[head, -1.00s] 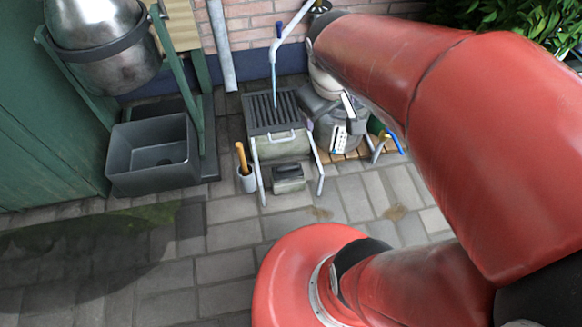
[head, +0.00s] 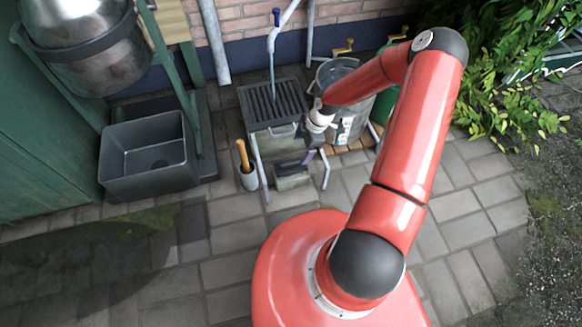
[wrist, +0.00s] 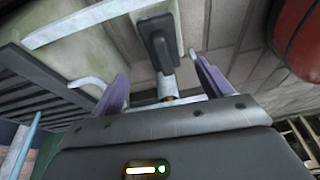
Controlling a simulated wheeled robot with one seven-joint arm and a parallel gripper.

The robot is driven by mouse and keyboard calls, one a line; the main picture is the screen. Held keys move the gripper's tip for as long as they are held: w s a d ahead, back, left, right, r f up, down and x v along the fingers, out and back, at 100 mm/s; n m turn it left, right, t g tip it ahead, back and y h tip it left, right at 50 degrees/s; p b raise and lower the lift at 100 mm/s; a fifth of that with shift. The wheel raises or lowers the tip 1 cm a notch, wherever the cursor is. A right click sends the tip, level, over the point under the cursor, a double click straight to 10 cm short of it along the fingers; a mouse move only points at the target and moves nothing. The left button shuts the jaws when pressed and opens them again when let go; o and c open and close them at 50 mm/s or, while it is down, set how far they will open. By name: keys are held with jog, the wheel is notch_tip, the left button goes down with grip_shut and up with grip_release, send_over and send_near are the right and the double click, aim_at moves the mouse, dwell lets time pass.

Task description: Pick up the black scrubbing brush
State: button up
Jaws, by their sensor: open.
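The black scrubbing brush shows in the wrist view (wrist: 160,42) as a dark rounded block on top of a pale green-grey block (wrist: 182,40).
The grated sink stand (head: 272,103) with pale legs is right behind my gripper. Paving in front is clear.

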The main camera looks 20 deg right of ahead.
aim_at(293, 161)
jog(key=shift+y, duration=0.3)
jog(key=x, duration=0.4)
jog(key=shift+w+f, duration=0.1)
jog(key=x, duration=0.5)
jog(key=shift+s+a+f+b, duration=0.25)
jog(key=shift+a+b, duration=0.05)
jog(key=shift+b, duration=0.1)
jog(key=c, duration=1.1)
